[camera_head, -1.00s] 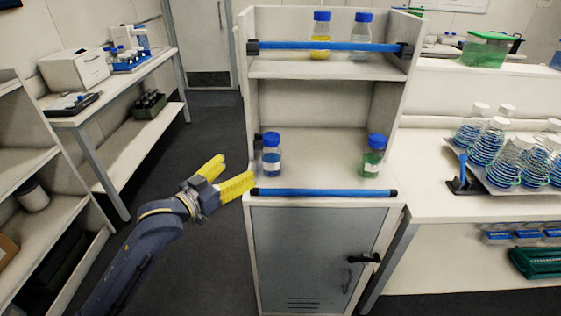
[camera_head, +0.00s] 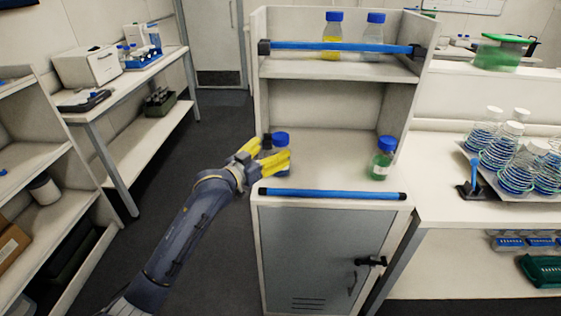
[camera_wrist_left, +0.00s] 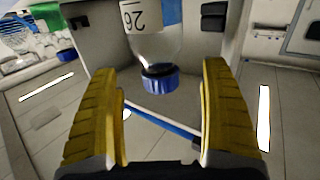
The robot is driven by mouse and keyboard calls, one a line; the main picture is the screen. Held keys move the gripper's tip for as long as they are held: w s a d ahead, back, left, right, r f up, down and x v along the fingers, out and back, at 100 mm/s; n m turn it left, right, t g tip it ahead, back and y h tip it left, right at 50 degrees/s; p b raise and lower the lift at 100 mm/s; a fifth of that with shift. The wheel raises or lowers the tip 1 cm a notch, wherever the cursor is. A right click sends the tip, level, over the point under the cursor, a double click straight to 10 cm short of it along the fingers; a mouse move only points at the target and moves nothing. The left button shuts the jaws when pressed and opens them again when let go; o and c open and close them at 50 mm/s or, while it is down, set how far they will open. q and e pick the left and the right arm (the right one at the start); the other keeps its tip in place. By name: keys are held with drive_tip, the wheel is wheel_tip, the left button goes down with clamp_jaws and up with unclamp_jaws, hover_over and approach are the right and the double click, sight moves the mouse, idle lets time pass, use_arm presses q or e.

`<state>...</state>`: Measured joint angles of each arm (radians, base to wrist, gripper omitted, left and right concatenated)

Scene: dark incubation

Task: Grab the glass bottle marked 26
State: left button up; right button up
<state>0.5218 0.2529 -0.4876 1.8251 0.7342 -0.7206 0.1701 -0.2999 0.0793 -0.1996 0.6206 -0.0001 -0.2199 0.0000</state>
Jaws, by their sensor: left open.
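A glass bottle with a blue cap (camera_head: 280,138) stands upright at the left of the cabinet's middle shelf, partly hidden by my left gripper. In the left wrist view the bottle (camera_wrist_left: 158,50) appears upside down, and its white label (camera_wrist_left: 140,15) seems to read 26. My left gripper (camera_head: 272,152) has yellow fingers and is open at the bottle. In the left wrist view the bottle's cap lies between the two spread fingers, with gaps on both sides. I cannot tell how far the fingers reach around it. My right gripper is out of view.
A green bottle with a blue cap (camera_head: 382,160) stands at the shelf's right. A blue bar (camera_head: 333,194) runs along the shelf's front edge. Two bottles stand on the upper shelf behind another blue bar (camera_head: 340,46). Several flasks (camera_head: 500,150) fill a tray at right.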

sight(277, 147)
use_arm(q)
drive_tip(key=shift+x, duration=2.35)
drive_tip(key=shift+r, duration=0.1)
clamp_jaws()
